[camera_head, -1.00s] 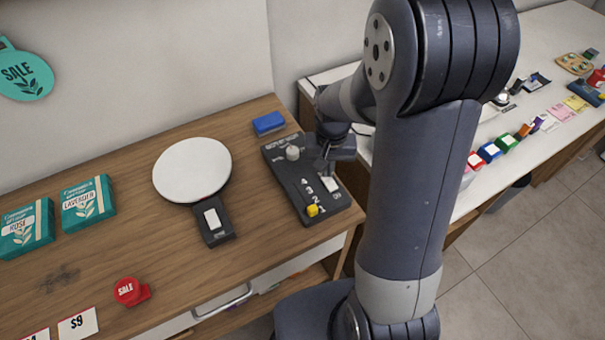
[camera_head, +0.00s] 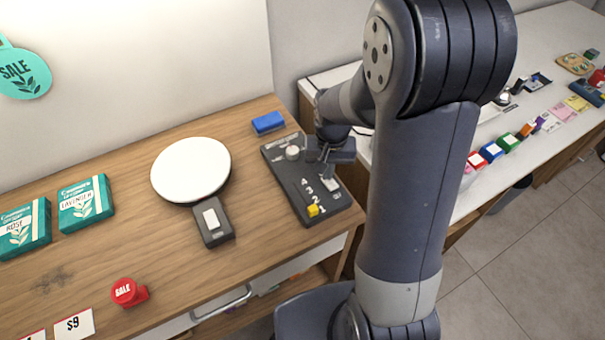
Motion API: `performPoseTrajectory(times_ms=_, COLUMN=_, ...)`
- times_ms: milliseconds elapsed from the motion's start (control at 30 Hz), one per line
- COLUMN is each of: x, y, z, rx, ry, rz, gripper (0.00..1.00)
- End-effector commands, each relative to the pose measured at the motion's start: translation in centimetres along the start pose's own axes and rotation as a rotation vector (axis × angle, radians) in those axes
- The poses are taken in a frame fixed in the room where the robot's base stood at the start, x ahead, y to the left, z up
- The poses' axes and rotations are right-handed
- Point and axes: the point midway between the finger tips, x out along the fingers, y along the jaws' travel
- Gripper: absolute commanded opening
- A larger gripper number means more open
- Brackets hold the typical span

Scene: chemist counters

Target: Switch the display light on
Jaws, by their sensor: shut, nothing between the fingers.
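A dark control panel (camera_head: 293,198) lies on the wooden counter, with a round pale knob (camera_head: 292,153) at its far end. A yellow slider handle (camera_head: 313,211) sits at the near end of a numbered scale. A pale rocker switch (camera_head: 328,184) is on the panel's right side, partly covered by my gripper.
A blue block (camera_head: 268,122) lies behind the panel. A white counter (camera_head: 463,208) with several small items is at the right, behind my arm.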

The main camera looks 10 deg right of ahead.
Motion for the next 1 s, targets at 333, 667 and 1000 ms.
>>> performPoseTrajectory(times_ms=333, x=-2.0, y=0.0, z=0.1, rx=0.000, ry=-0.005, rz=0.001, gripper=0.00)
performPoseTrajectory(times_ms=667, x=-4.7, y=0.0, z=0.1, rx=0.000, ry=-0.003, rz=0.001, gripper=0.00)
performPoseTrajectory(times_ms=1000, x=-7.0, y=0.0, z=0.1, rx=0.000, ry=-0.004, rz=0.001, gripper=0.00)
